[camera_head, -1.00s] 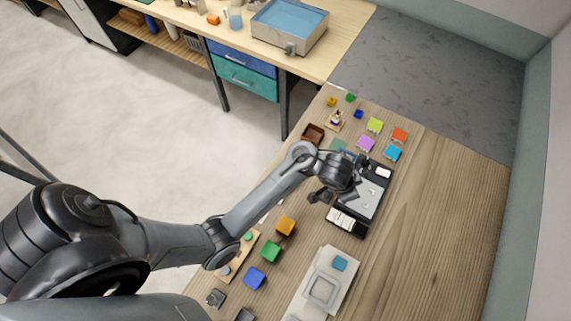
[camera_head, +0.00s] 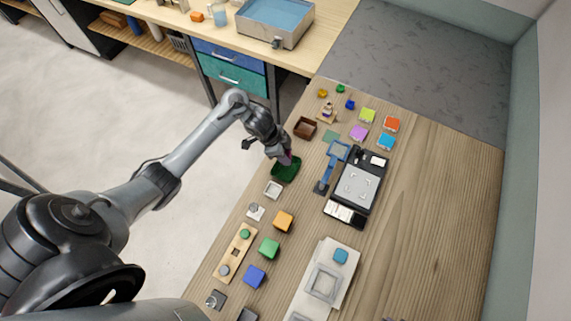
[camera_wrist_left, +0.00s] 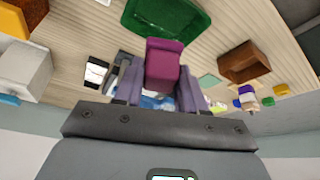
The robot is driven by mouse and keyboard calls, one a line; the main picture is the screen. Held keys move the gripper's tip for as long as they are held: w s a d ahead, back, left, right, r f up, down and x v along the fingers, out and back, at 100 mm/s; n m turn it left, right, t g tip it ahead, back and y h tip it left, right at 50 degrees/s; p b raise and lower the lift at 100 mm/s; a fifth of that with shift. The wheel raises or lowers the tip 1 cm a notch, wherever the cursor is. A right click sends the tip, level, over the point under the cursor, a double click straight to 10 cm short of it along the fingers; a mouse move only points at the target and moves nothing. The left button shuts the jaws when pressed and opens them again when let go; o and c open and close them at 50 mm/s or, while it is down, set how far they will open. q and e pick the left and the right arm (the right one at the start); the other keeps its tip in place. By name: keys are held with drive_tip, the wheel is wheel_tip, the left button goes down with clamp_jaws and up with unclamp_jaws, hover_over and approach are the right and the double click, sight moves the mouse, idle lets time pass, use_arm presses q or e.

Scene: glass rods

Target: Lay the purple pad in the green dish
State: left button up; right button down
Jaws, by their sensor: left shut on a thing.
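My left gripper (camera_head: 283,155) is shut on the purple pad (camera_head: 287,159), at the far edge of the green dish (camera_head: 285,173) in the head view. In the left wrist view the purple pad (camera_wrist_left: 163,66) sticks out from between the fingers of the left gripper (camera_wrist_left: 152,88). There its tip overlaps the near rim of the green dish (camera_wrist_left: 165,22). I cannot tell whether the pad touches the dish. The part of the pad between the fingers is partly hidden. My right gripper is not in view.
A brown box (camera_head: 305,127) stands beyond the dish, and a small white dish (camera_head: 273,189) stands nearer. A blue-handled tool (camera_head: 333,168) and a black tray (camera_head: 356,188) lie to the right. The table's right side is clear.

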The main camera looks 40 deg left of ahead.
use_arm(q)
wheel_tip(320, 180, down, 4)
drive_tip(key=shift+f, duration=0.1)
drive_tip(key=shift+f+b, duration=0.45)
drive_tip(key=shift+f, duration=1.4)
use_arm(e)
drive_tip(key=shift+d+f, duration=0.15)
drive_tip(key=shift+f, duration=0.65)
use_arm(q)
drive_tip(key=shift+f, duration=0.1)
drive_tip(key=shift+f, duration=0.1)
drive_tip(key=o, duration=1)
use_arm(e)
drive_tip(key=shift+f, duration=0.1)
